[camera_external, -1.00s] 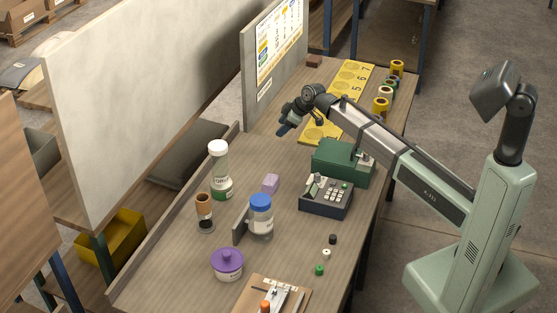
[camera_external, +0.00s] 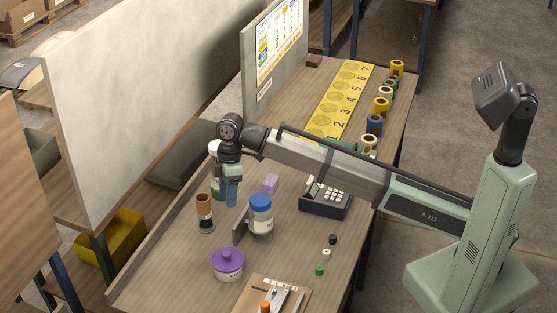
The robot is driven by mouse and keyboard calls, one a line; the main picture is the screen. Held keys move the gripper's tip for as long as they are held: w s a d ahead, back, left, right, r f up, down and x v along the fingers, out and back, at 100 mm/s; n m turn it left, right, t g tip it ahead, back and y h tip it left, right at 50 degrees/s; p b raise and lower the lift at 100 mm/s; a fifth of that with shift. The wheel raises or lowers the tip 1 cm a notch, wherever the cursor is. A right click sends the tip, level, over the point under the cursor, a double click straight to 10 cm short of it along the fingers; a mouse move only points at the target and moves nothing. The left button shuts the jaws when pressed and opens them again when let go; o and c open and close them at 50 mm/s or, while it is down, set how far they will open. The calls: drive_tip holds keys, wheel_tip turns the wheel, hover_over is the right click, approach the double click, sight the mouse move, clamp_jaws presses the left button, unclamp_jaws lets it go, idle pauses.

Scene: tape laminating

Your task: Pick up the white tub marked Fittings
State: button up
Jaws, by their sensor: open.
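A low white tub with a purple lid (camera_external: 227,264) stands upright near the front of the bench; its label is too small to read. A clear jar with a blue lid (camera_external: 260,217) and a label stands behind it to the right. My gripper (camera_external: 231,204) points down, open and empty, above the bench between the blue-lidded jar and a white-capped bottle (camera_external: 214,149). It is behind the purple-lidded tub, apart from it, and partly hides the bottle.
An upright grey plate (camera_external: 240,226) is beside the blue-lidded jar. My arm crosses above the bench.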

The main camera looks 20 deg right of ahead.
wheel_tip(320, 180, up, 7)
drive_tip(key=n+t+h, duration=0.2)
hover_over(226, 253)
drive_tip(key=f, duration=0.8)
drive_tip(key=shift+a, duration=0.35)
drive_tip(key=shift+d+f, duration=0.25)
drive_tip(key=shift+f, duration=0.45)
wheel_tip(226, 253, down, 4)
drive_tip(key=shift+s+d, duration=0.1)
drive_tip(key=shift+d, duration=0.05)
clamp_jaws()
